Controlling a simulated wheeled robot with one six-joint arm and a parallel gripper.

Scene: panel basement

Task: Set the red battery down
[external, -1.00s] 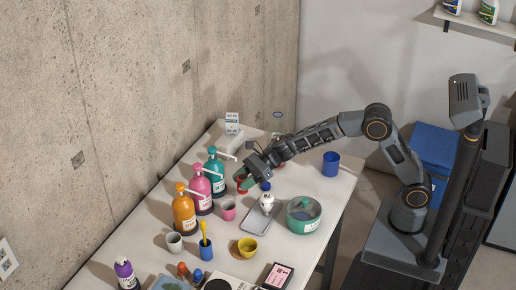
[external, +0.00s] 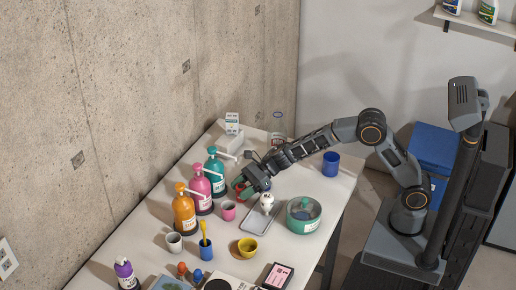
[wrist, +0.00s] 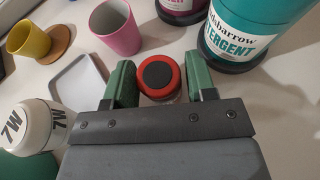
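The red battery (wrist: 158,78), a red cylinder with a dark disc on top, is between the two green fingers of my gripper (wrist: 160,85) in the wrist view. In the external view my gripper (external: 247,187) is low over the table, left of the grey tray, and only a little red of the battery (external: 239,190) shows. The battery looks upright. Its lower end is hidden, so I cannot tell whether it touches the table (external: 330,205).
The teal detergent bottle (wrist: 240,35) and pink cup (wrist: 115,30) stand close by. The grey tray (wrist: 75,85) lies left in the wrist view, near the white 7W bulb (wrist: 30,127). Bare table lies between these things.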

